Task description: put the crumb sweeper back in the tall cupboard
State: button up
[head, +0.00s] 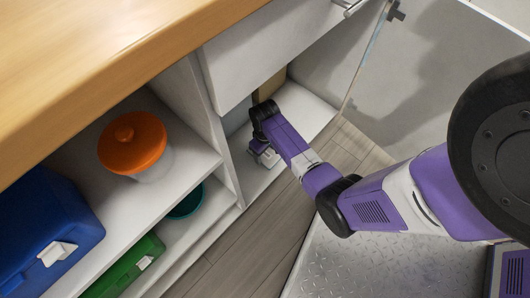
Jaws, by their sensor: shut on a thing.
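The tall cupboard (318,108) stands open at the upper middle, with its light door (420,75) swung out to the right. My arm reaches in through the opening. My gripper (264,154) points down, low inside the cupboard, close above its pale floor near the left wall. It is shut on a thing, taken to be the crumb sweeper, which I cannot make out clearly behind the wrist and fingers. Whether that thing touches the cupboard floor cannot be told.
A brown object (269,86) stands at the back of the cupboard, behind my wrist. Left of the dividing wall, open shelves hold an orange-lidded jar (133,143), a blue case (45,228), a teal bowl (187,204) and a green case (125,268). A wooden counter (95,55) overhangs them.

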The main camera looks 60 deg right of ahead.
aim_at(265, 153)
jog(key=shift+f+b, duration=0.6)
jog(key=shift+f, duration=0.95)
jog(key=shift+f, duration=0.15)
jog(key=o, duration=1.3)
